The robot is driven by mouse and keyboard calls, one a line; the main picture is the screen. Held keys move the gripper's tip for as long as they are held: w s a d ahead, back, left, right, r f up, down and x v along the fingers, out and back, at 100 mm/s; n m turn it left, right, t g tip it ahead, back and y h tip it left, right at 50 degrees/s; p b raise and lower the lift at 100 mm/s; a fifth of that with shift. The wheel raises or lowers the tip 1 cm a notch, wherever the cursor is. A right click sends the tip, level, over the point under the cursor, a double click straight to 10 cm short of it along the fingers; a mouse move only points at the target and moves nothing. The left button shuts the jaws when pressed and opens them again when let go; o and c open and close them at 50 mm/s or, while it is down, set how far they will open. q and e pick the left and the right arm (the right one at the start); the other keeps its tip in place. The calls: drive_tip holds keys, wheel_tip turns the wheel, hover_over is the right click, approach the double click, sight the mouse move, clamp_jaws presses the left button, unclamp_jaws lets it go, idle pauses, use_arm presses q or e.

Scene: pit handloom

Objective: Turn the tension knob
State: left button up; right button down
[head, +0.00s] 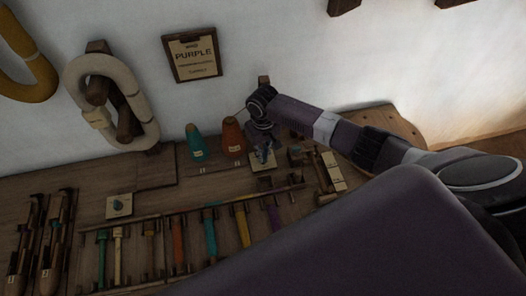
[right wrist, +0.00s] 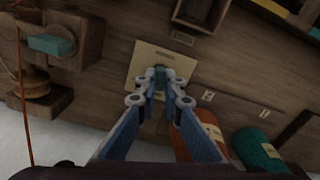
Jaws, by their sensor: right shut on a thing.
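The tension knob (right wrist: 160,77) is a small teal knob on a pale square plate (right wrist: 148,56) in the right wrist view. My right gripper (right wrist: 161,82) is shut on it, with a fingertip on each side, so only a little of the knob shows. In the head view my right gripper (head: 262,152) points down at the same plate (head: 268,164), beside the orange cone, and the arm and fingers hide most of the knob. My left gripper is not in view.
An orange cone (head: 232,137) and a teal cone (head: 195,145) stand close to my right gripper. A wooden device with a teal block (right wrist: 52,45) is near it too. A rack of several coloured bobbins (head: 210,235) lies in front. A sign (head: 192,55) hangs on the wall.

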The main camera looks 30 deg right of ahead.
drive_tip(key=n+p, duration=0.2)
drive_tip(key=n, duration=0.2)
drive_tip(key=shift+r+n, duration=0.15)
drive_tip(key=shift+n, duration=0.15)
drive_tip(key=n, duration=0.4)
drive_tip(key=shift+p, duration=0.35)
drive_tip(key=c, duration=2.1)
unclamp_jaws()
wheel_tip(320, 180, up, 12)
drive_tip(key=shift+f, duration=0.1)
